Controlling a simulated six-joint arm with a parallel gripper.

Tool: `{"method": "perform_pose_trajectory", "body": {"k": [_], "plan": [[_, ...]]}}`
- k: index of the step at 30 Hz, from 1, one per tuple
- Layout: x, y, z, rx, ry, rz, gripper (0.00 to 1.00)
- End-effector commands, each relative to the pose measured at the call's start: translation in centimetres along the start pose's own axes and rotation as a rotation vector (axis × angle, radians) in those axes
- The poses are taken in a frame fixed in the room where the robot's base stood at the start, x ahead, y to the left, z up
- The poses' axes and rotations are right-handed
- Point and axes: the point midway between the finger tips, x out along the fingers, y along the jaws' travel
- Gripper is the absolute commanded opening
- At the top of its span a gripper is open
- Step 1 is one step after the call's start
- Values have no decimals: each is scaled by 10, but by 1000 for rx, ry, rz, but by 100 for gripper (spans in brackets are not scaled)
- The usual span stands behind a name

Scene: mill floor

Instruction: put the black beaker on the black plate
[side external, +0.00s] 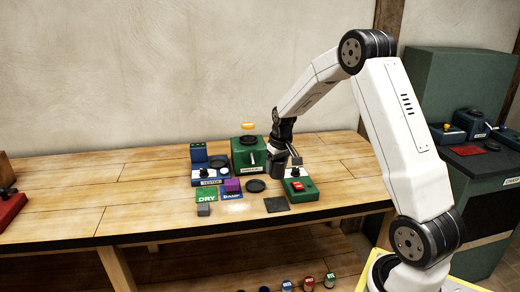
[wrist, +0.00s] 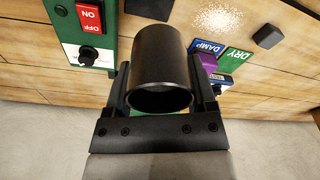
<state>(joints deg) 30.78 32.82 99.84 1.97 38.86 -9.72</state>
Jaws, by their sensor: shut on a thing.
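The black beaker (wrist: 160,65) is between the two fingers of my gripper (wrist: 163,95) in the wrist view, its open rim towards the camera. In the side external view my gripper (side external: 286,150) holds the beaker (side external: 270,164) above the back middle of the bench. The round plate is not visible in the wrist view.
A green switch box (side external: 300,189) stands right of the round plate. A green machine (side external: 248,153) with a lever stands behind it. Left are the green DRY pad (side external: 206,195), DAMP pad (side external: 231,197), purple block (side external: 232,185), pale powder (side external: 236,208) and grey block (side external: 204,210).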

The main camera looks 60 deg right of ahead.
Motion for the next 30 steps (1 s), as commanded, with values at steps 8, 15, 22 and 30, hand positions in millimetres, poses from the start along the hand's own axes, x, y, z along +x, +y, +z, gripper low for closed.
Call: {"method": "perform_pose_trajectory", "body": {"k": [8, 15, 22, 30], "plan": [[-5, 2, 17, 1, 1, 0, 6], [-13, 4, 54, 2, 1, -1, 6], [-19, 5, 94, 1, 1, -1, 6], [-23, 4, 122, 0, 1, 0, 6]]}}
